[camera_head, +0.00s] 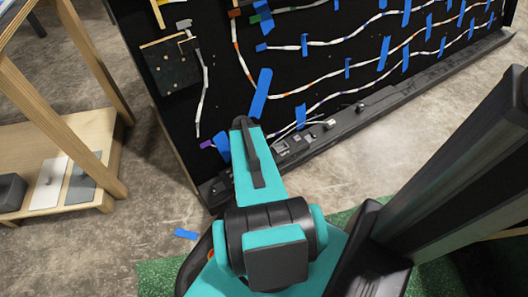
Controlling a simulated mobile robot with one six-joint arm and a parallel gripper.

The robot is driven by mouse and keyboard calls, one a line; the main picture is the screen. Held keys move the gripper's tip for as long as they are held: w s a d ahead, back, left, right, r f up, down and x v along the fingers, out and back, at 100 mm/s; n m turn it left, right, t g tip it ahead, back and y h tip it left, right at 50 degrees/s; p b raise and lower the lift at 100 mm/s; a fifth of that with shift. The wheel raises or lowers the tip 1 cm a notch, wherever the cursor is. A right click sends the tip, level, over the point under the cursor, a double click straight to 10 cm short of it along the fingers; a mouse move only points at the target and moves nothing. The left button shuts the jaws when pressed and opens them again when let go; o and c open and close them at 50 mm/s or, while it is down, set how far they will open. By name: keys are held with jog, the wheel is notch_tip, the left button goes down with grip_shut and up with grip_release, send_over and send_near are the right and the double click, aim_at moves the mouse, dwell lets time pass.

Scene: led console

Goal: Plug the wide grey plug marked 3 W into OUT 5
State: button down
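A grey plug (184,25) hangs at the upper left of the black board, with a white cable running down from it. I cannot read any marking on it, so I cannot tell if it is the 3 W plug. Small grey and white parts, perhaps sockets, sit on the dark rail (372,102) along the board's foot. No OUT 5 label is readable. My teal arm reaches up from the bottom middle. Its dark end, my gripper (241,123), is in front of the board's lower left, below the grey plug. Its fingers are too unclear to tell open from shut.
The black board (330,72) carries several white cables, blue tape strips and coloured plugs, including a purple one (207,143). A dark square panel (172,66) is at its upper left. A wooden shelf (20,160) stands left. Concrete floor (160,190) lies between shelf and board.

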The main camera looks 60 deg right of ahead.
jog(key=shift+d+f+b, duration=0.15)
jog(key=shift+f+b, duration=0.5)
jog(key=shift+f, duration=0.45)
dwell(0.5)
jog(key=c, duration=1.6)
grip_release()
jog(key=shift+c, duration=1.1)
jog(key=shift+r, duration=0.2)
jog(key=shift+r+p, duration=0.65)
jog(key=shift+r, duration=0.15)
jog(key=o, duration=0.3)
jog(key=shift+r+p, duration=0.35)
jog(key=shift+r, duration=0.15)
jog(key=shift+o, duration=0.2)
jog(key=shift+r+p, duration=1.95)
jog(key=shift+r, duration=0.4)
